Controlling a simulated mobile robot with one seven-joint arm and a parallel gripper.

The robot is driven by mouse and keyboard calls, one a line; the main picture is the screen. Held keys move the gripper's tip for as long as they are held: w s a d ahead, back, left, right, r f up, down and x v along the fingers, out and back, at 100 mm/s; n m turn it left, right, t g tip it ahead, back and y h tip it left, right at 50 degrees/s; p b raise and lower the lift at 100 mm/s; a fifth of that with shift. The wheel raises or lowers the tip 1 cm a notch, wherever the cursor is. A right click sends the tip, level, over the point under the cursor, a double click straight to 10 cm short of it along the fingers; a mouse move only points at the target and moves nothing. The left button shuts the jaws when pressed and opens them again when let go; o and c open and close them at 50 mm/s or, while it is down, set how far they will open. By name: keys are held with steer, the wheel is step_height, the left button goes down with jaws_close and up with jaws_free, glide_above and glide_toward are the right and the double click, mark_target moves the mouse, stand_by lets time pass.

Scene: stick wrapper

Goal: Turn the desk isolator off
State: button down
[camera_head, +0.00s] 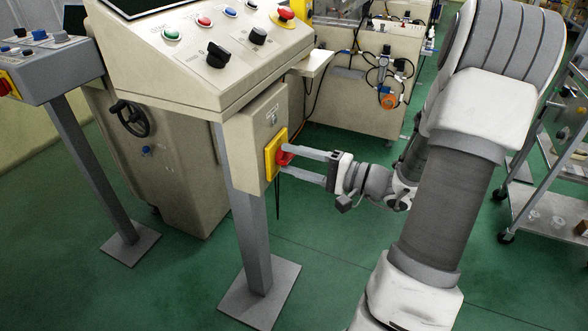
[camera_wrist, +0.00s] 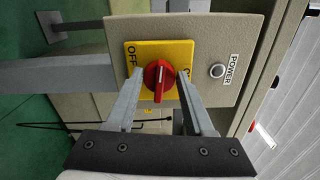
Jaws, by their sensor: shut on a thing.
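The desk isolator is a red rotary knob (camera_wrist: 159,76) on a yellow square plate (camera_wrist: 159,48), mounted on a beige box (camera_wrist: 222,38) under the desk. In the wrist view the plate reads OFF at its left, with a partly hidden label at its right. The knob's grip bar runs about up and down in that picture, between the two labels. In the head view the knob (camera_head: 283,158) also shows on the side of the box. My gripper (camera_head: 287,161) reaches it from the right, one finger on each side. My gripper (camera_wrist: 160,92) is shut on the red knob.
A small round button (camera_wrist: 217,70) beside a POWER label (camera_wrist: 231,69) sits on the same box. The control desk (camera_head: 200,60) with several buttons overhangs the box, on a grey post (camera_head: 250,220). A metal cart (camera_head: 545,205) stands at the right. Green floor (camera_head: 330,240) is open below my gripper.

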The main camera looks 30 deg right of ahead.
steer(key=shift+d+f+n+b, duration=0.1)
steer(key=shift+f+n+b, duration=0.05)
steer(key=shift+n+b, duration=0.35)
steer(key=shift+c, duration=1.4)
jaws_free()
steer(key=p+v, duration=0.3)
steer(key=v, duration=1.4)
steer(key=shift+s, duration=0.2)
steer(key=shift+d, duration=0.1)
